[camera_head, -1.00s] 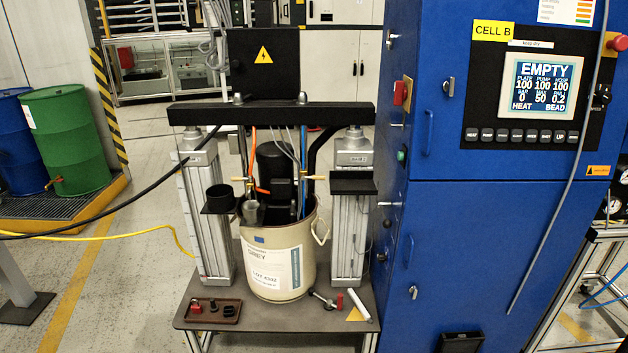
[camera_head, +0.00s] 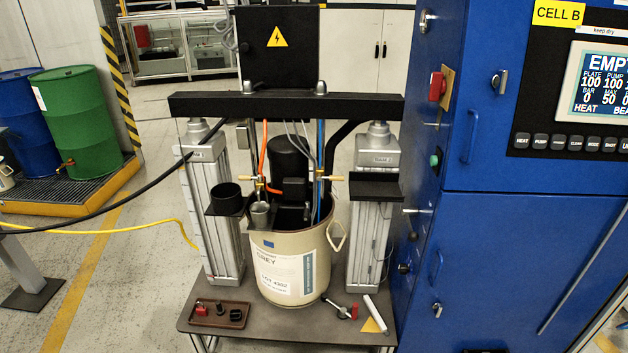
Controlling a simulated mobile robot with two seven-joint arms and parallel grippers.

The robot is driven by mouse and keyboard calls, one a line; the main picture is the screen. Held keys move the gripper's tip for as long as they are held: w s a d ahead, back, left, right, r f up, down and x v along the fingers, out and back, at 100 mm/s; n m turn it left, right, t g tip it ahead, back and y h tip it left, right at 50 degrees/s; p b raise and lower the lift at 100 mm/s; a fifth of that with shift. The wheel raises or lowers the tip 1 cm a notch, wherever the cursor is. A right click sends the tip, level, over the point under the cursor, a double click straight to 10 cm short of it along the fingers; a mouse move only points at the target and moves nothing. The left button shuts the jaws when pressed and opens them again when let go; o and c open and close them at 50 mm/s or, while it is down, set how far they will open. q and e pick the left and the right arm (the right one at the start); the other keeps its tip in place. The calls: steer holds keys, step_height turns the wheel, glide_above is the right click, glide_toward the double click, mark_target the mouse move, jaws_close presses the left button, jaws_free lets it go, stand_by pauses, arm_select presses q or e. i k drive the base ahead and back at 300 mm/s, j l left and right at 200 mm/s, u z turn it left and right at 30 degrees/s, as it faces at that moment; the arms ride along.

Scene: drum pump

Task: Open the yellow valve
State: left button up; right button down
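Two small brass-yellow fittings that look like valves sit above the open drum of the pump. The right one (camera_head: 330,179) is by the blue hose and has a pale yellow handle pointing right. They are too small to tell open from closed. The beige drum (camera_head: 287,265) stands between two silver columns under a black crossbeam (camera_head: 285,106). Neither of my grippers is in view.
A blue cabinet (camera_head: 520,250) with a display stands close on the right. The grey base plate (camera_head: 275,326) holds a brown tray (camera_head: 218,314) and a red-handled part (camera_head: 350,312). Green and blue barrels stand far left.

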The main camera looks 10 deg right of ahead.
mark_target(320, 178)
steer(key=i+l+u, duration=0.6)
steer(key=i+u, duration=0.15)
steer(key=i, duration=0.15)
